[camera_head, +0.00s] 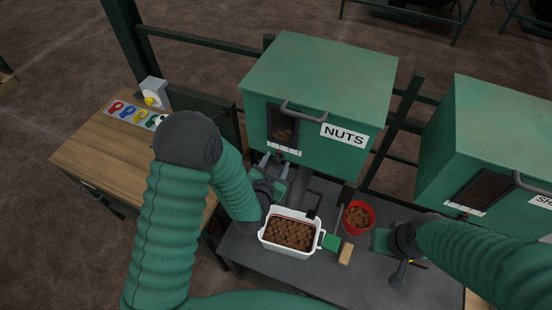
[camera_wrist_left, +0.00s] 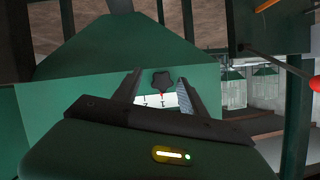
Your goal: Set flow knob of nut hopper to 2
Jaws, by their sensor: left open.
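The nut hopper (camera_head: 315,85) is a green box with a NUTS label. In the left wrist view, its black lobed flow knob (camera_wrist_left: 162,82) sits above a white scale plate (camera_wrist_left: 152,101) with a small red mark below the knob. The numerals are partly covered, and I cannot tell the setting. My left gripper (camera_head: 268,163) is below the hopper front. In the left wrist view its fingers (camera_wrist_left: 158,86) are open on either side of the knob, with visible gaps. My right gripper (camera_head: 378,240) is low over the dark table; its fingers are unclear.
A white bin (camera_head: 264,245) of brown nuts stands below the hopper, with a red bucket (camera_head: 371,208) and a wooden block (camera_head: 346,254) to its right. A second green hopper (camera_head: 490,130) stands at right. A wooden table (camera_head: 100,160) is at left.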

